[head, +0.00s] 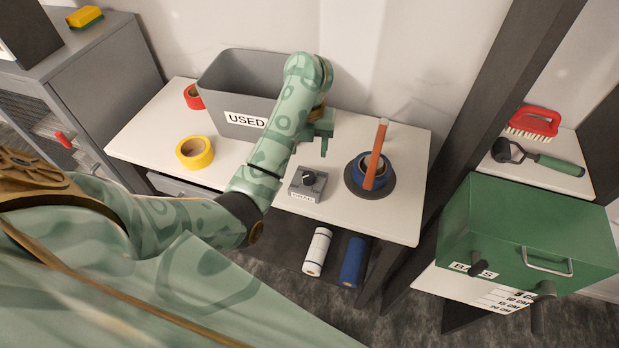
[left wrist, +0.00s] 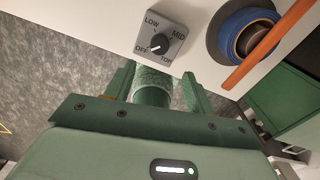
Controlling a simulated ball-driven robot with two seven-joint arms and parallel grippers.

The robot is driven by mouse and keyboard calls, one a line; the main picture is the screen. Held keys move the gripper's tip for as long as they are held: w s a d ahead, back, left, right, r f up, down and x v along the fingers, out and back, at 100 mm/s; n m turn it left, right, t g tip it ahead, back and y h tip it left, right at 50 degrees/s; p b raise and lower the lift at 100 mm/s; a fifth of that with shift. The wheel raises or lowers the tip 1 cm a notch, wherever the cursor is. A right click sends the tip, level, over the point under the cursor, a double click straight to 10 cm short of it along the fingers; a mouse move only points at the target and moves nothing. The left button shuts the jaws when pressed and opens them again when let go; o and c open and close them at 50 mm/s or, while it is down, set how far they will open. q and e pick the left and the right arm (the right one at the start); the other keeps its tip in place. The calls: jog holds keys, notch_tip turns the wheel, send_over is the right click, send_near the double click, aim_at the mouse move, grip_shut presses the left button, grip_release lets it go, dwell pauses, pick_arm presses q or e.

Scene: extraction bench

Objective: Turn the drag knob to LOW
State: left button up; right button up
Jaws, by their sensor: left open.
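The drag knob (head: 308,179) is a small black dial on a grey box (head: 299,189) with a label on its front edge, on the white bench. In the left wrist view the dial (left wrist: 160,41) is ringed by the words OFF, LOW, MID and TOP, and its white mark appears to point toward OFF. My left gripper (head: 322,145) is open and empty, above the bench and just behind the knob in the head view. In the left wrist view its fingers (left wrist: 157,76) are apart, and the knob lies beyond them, untouched. My right gripper is not in view.
A blue tape roll (head: 357,173) on a dark disc, with an orange strip (head: 376,155), stands right of the knob. A grey bin marked USED (head: 222,80) stands behind left. A yellow tape roll (head: 194,152) lies left. The bench front near the knob is clear.

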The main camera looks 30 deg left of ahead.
aim_at(308, 176)
pick_arm(q)
notch_tip(308, 176, down, 10)
jog(key=b, duration=0.4)
jog(key=shift+f, duration=0.2)
jog(key=c, duration=1)
